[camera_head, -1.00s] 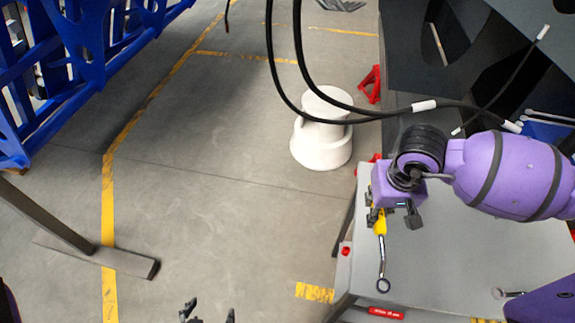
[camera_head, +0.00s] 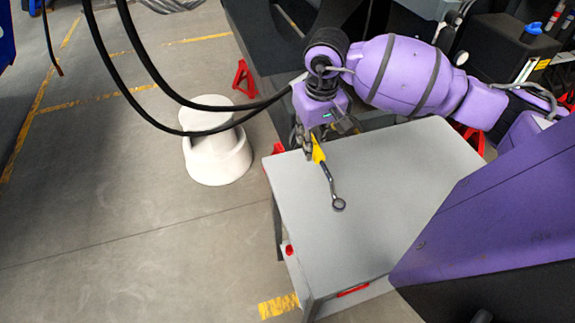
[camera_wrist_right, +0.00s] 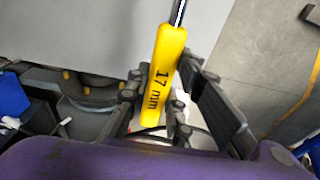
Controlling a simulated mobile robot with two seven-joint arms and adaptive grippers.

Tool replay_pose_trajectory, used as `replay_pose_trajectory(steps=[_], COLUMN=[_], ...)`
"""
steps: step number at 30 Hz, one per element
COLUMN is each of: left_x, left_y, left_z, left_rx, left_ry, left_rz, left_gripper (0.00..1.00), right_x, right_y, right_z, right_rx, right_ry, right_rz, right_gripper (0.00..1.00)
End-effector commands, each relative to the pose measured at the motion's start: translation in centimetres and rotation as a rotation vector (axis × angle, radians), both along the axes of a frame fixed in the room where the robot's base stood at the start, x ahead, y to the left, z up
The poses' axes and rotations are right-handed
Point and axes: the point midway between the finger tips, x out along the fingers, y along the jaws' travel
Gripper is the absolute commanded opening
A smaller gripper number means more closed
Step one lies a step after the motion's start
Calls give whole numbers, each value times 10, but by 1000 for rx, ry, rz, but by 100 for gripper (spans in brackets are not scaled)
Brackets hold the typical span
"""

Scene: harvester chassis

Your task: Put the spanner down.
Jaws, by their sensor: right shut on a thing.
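The spanner (camera_head: 329,184) has a dark metal shaft with a ring end and a yellow handle. My right gripper (camera_head: 312,148) is shut on the yellow handle, and the ring end points toward the front of the grey table top (camera_head: 390,180). The spanner shows over the table top; I cannot tell whether its ring end touches the surface. In the right wrist view the yellow handle (camera_wrist_right: 161,80), marked "17 mm", lies between the fingers of my right gripper (camera_wrist_right: 165,100). My left gripper is not in view.
The table top around the spanner is clear. A white stepped cylinder (camera_head: 216,155) stands on the floor left of the table. Black cables (camera_head: 160,75) hang across the upper left. A red stand (camera_head: 244,78) is behind the table. Dark machine parts are at the back.

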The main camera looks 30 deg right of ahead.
Motion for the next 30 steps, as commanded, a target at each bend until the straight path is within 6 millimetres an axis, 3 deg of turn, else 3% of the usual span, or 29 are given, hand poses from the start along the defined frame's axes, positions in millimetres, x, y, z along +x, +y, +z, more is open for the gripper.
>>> replay_pose_trajectory(steps=[3, 9, 17, 24, 30], left_x=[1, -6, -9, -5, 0], left_y=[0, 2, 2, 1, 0], left_z=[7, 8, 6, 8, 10], left_rx=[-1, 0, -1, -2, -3], left_ry=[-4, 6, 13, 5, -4], left_rz=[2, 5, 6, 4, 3], left_gripper=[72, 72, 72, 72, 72], right_x=[11, 22, 27, 27, 28], right_y=[26, 50, 61, 62, 61], right_z=[-13, -48, -65, -96, -97], right_rx=[7, 4, 2, 0, -2], right_ry=[-1, -1, 0, 0, -3], right_rz=[0, -1, -1, -3, -1], right_gripper=[0, 0, 0, 0, 0])
